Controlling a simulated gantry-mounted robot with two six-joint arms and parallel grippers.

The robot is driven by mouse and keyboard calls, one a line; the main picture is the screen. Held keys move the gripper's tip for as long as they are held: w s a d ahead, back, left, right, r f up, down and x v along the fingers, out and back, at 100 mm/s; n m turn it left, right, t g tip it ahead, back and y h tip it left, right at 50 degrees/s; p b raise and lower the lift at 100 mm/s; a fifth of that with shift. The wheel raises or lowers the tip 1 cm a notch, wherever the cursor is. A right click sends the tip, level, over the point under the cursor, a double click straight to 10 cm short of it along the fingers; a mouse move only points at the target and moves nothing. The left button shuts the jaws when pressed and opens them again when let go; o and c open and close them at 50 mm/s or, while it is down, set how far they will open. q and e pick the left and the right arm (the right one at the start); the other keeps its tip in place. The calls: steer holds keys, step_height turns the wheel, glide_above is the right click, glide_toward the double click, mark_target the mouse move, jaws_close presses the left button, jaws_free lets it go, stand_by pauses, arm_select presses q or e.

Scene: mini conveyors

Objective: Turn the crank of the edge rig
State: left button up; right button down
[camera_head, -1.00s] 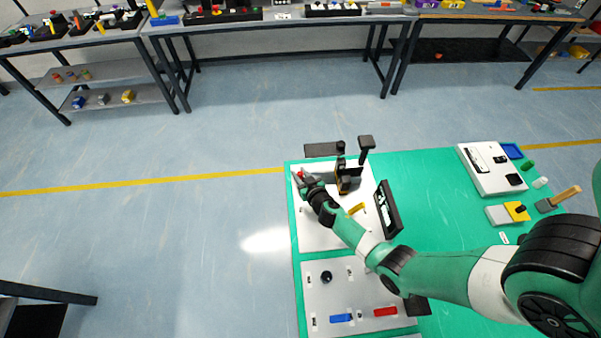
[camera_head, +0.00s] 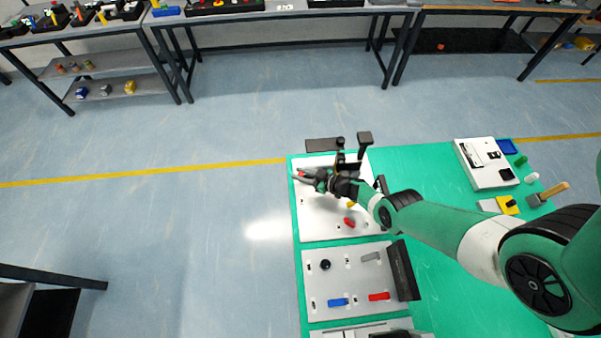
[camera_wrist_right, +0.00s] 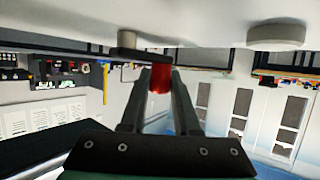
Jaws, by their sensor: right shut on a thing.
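The edge rig is a white board (camera_head: 315,222) at the left edge of the green table. Its crank has a red handle (camera_wrist_right: 160,78) and a grey arm (camera_wrist_right: 130,44), seen close up in the right wrist view. My right gripper (camera_head: 307,175) reaches in from the right at the board's upper left corner. In the right wrist view its two fingers (camera_wrist_right: 160,88) are shut on the red handle, one on each side. In the head view the gripper hides most of the crank. My left gripper is not in view.
Black upright parts (camera_head: 364,140) stand behind my right wrist. A red piece (camera_head: 349,222) sits lower on the white board. A grey panel (camera_head: 320,285) with blue and red parts lies nearer. A white box (camera_head: 478,175) and small blocks are at the right.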

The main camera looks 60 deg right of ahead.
mark_target(301, 174)
stand_by(0.5)
steer(key=c, duration=0.7)
jaws_free()
steer(key=shift+o, duration=0.2)
step_height(301, 174, up, 5)
steer(key=p, duration=0.4)
steer(key=shift+s+a+f+p, duration=0.1)
steer(key=shift+s+f+p, duration=0.1)
steer(key=shift+p, duration=0.15)
steer(key=s+a+r+p, duration=0.8)
steer(key=s+a+p, duration=0.1)
steer(key=p, duration=0.5)
steer(key=shift+s+a+r, duration=0.15)
steer(key=shift+a+r, duration=0.1)
steer(key=shift+a, duration=0.35)
